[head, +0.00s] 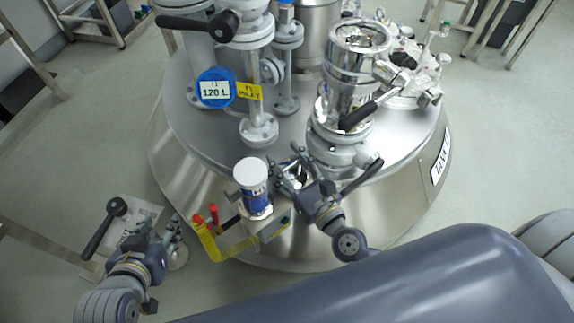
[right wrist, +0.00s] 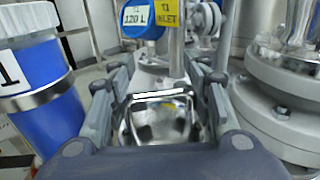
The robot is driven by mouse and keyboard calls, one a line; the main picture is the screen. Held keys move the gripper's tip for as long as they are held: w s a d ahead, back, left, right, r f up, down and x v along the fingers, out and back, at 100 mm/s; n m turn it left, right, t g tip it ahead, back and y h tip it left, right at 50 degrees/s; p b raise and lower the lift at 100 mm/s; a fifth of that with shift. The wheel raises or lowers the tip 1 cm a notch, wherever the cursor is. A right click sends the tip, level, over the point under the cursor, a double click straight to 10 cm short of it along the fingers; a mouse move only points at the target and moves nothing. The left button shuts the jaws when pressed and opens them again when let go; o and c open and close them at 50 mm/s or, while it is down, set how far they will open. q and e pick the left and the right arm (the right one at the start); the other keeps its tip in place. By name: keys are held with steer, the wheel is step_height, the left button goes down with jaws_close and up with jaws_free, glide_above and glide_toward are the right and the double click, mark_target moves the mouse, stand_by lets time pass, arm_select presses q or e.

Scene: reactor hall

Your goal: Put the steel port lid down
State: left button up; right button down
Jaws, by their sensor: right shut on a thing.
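My right gripper (head: 293,174) is at the near edge of the tank top, its fingers closed on a shiny steel piece that looks like the steel port lid. In the right wrist view the lid (right wrist: 155,118) shows as a mirror-bright, rounded rectangular surface between the fingers. Its underside is hidden, and I cannot tell whether it touches the tank top. My left gripper (head: 160,238) is low at the left, away from the tank; the view does not show whether its fingers are open.
A white-capped blue canister (head: 257,203) stands in a yellow-marked holder (head: 210,243) just left of my right gripper. The steel tank top (head: 205,135) carries pipes, a blue 120 L tag (head: 214,89) and a polished cylindrical port (head: 350,85) with black levers. Bare floor (head: 500,150) lies right.

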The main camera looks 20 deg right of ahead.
steer(key=shift+f+b, duration=0.4)
steer(key=shift+f, duration=0.3)
arm_select(q)
steer(key=shift+w+d+r+t+h, duration=0.15)
steer(key=shift+w+d+r+t, duration=0.1)
steer(key=shift+w+r+t, duration=0.4)
steer(key=shift+w+d+r+t+h, duration=0.2)
steer(key=shift+w+d+r+t, duration=0.15)
steer(key=shift+w+r, duration=0.35)
steer(key=shift+w+d+r+t+h, duration=0.2)
steer(key=shift+w+r+t, duration=0.3)
steer(key=shift+r, duration=0.35)
steer(key=shift+w, duration=0.1)
arm_select(e)
steer(key=shift+f, duration=0.1)
arm_select(q)
steer(key=shift+w+d+r+t, duration=0.1)
steer(key=shift+r+t, duration=0.2)
steer(key=shift+r, duration=0.05)
arm_select(e)
steer(key=c, duration=0.6)
jaws_free()
